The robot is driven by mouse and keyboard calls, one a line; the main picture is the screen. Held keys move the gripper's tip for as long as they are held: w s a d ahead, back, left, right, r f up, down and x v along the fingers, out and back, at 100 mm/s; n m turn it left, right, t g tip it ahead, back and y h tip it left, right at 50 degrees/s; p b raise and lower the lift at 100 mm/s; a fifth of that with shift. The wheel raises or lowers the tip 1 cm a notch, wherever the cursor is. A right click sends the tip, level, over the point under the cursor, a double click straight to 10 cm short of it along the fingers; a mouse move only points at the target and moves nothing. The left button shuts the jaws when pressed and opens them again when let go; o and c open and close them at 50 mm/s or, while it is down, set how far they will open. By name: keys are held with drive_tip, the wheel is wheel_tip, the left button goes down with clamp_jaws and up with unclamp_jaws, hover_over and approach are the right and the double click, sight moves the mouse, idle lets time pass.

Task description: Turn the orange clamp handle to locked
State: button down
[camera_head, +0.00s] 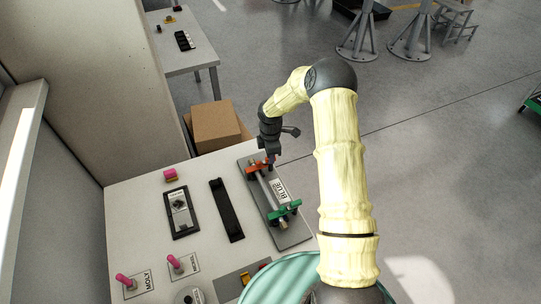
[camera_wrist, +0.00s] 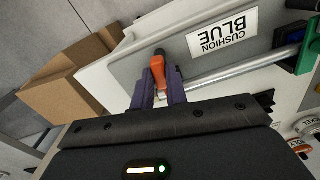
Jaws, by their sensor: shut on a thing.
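The orange clamp handle (camera_wrist: 157,70) stands between the two fingers of my gripper (camera_wrist: 161,88) in the wrist view, and the fingers are shut on it. In the head view the orange clamp (camera_head: 258,168) sits at the far end of a grey plate (camera_head: 289,240) on the table. My gripper (camera_head: 271,158) is over that clamp, and the handle itself is partly hidden there. A silver rod (camera_wrist: 225,72) runs from the orange clamp to a green clamp (camera_wrist: 310,50), also seen in the head view (camera_head: 284,212). A label reading "CUSHION BLUE" (camera_wrist: 222,33) is on the plate.
A black tray (camera_head: 226,210) and a dark gauge-like plate (camera_head: 181,212) lie left of the clamp plate. Pink-handled items (camera_head: 125,281) stand at the front left. A cardboard box (camera_head: 216,126) is behind the table. Open floor lies to the right.

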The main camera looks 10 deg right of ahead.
drive_tip(key=shift+w+r+n, duration=0.1)
drive_tip(key=shift+n, duration=0.9)
drive_tip(key=c, duration=1.4)
unclamp_jaws()
wheel_tip(320, 180, up, 17)
drive_tip(key=b, duration=0.3)
drive_tip(key=shift+r, duration=0.15)
drive_tip(key=s+m+t, duration=0.2)
drive_tip(key=s+m, duration=1.8)
drive_tip(key=s, duration=0.6)
drive_tip(key=shift+s+d+r+t, duration=0.15)
drive_tip(key=shift+r+t, duration=0.15)
drive_tip(key=shift+r, duration=0.1)
